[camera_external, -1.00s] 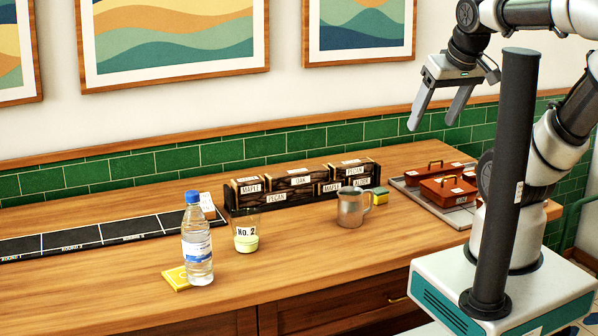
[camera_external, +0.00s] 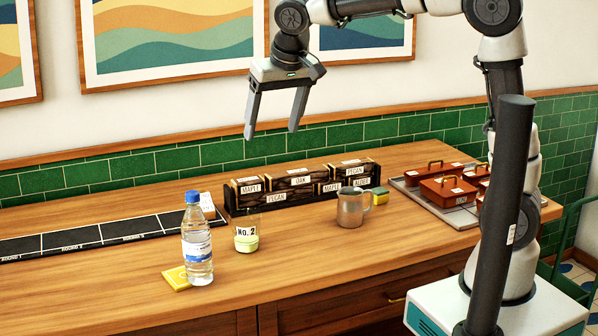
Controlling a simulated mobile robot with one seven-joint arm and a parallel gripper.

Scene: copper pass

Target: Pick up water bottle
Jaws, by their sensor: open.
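The water bottle (camera_external: 197,243) is clear plastic with a blue cap and a white and blue label. It stands upright near the front edge of the wooden counter, at the left. It partly overlaps a yellow packet (camera_external: 176,279) in the picture. My gripper (camera_external: 271,136) is open and empty, with its two fingers pointing down. It is in the air well above the counter, up and to the right of the bottle, and touches nothing.
A cup marked No. 2 (camera_external: 246,236) stands just right of the bottle. A metal mug (camera_external: 351,207), a sponge (camera_external: 379,195) and a rack of labelled wood boxes (camera_external: 300,184) are farther right. A black strip mat (camera_external: 95,235) lies behind. Red lidded boxes (camera_external: 447,190) sit far right.

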